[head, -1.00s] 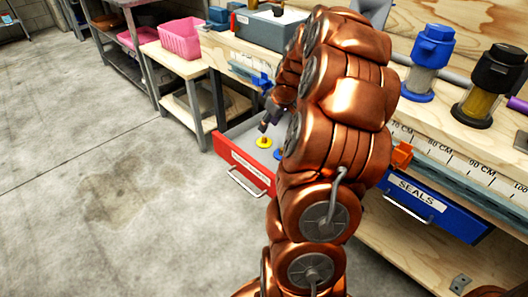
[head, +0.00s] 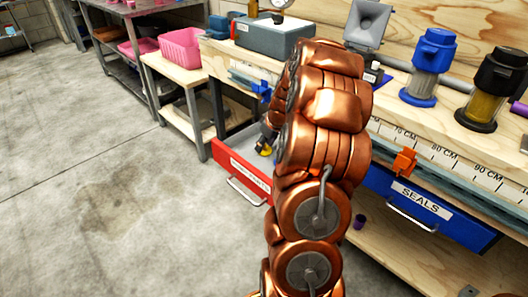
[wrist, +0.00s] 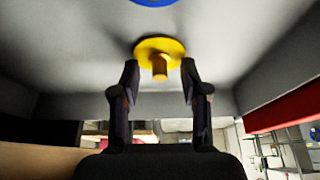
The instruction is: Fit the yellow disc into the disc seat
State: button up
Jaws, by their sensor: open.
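The yellow disc (head: 265,151) lies in the open red-fronted drawer, partly hidden by my gripper in the head view. In the wrist view the yellow disc (wrist: 172,48) has a short knob standing up from its middle. My gripper (wrist: 160,70) is open, with one finger on each side of the knob and a gap to it. In the head view my gripper (head: 266,138) is just above the disc, mostly behind my copper arm. I cannot make out a disc seat in these frames.
A blue disc (wrist: 154,2) lies in the same drawer, cut off by the wrist view's edge. The red drawer front (head: 243,168) and drawer walls stand around the gripper. A blue SEALS drawer (head: 430,208) sticks out at right. Filter housings (head: 428,68) stand on the bench.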

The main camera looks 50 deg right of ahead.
grip_shut()
jog(key=shift+r, duration=0.1)
dwell(0.4)
